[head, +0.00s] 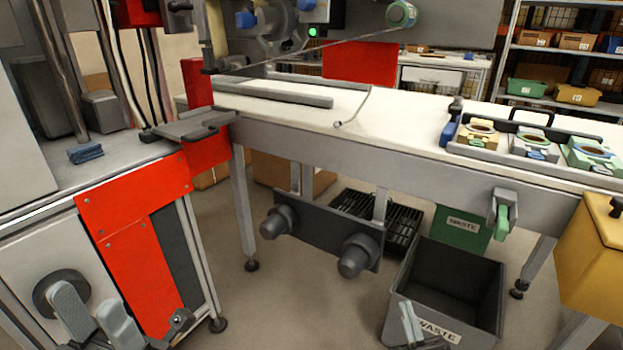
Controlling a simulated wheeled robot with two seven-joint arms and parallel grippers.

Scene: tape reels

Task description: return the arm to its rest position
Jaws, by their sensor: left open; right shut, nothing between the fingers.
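My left gripper (91,304) is low at the left edge of the head view, in front of the white and red machine cabinet (120,235). Its two pale grey fingers stand apart, with nothing seen between them. My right gripper (409,318) is at the bottom of the view, in front of the grey waste bin (395,300). Its fingers are together and hold nothing. Both grippers are below the height of the white bench top (375,115). Most of both arms is out of view.
Tape reels (480,128) sit in a grey tray on the bench's right side. A yellow box (595,260) stands at the right edge. A dark bracket with two round knobs (325,240) hangs below the bench. Floor (290,310) shows clear between cabinet and waste bin.

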